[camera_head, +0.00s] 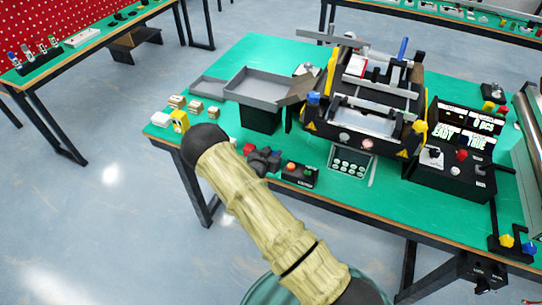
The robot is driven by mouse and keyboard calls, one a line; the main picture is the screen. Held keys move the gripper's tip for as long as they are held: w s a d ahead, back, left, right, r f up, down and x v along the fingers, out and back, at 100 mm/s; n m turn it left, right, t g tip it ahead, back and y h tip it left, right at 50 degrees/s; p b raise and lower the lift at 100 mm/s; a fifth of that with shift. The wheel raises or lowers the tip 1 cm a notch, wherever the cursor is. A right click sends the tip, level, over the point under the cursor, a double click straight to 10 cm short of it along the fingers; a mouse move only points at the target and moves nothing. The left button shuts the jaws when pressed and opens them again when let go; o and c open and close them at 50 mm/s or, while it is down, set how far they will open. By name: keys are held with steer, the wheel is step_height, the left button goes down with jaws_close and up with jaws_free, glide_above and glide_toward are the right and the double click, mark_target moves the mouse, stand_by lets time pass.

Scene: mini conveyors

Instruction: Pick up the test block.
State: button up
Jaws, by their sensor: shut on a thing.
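My arm, in a tan cloth sleeve, reaches up from the lower right to a rounded black joint over the front left edge of the green table. My gripper cannot be made out; the arm hides what lies behind it. I cannot tell which thing is the test block. Small pieces stand at the table's left end: a yellow piece (180,121), a white piece (160,119) and several small tan boxes (194,106). A small red piece (249,149) shows beside dark grey parts (264,160) just right of my arm; what these parts are is unclear.
The green table (225,68) carries a grey tray (262,88), a black conveyor machine (372,95), a small button box (300,174), a keypad (351,161) and a display console (455,150). Another table (75,47) stands at the upper left. Open floor lies left.

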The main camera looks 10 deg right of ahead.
steer(key=shift+r, duration=0.1)
step_height(320, 180, up, 10)
steer(key=shift+f+b, duration=0.1)
steer(key=shift+b, duration=0.6)
stand_by(0.4)
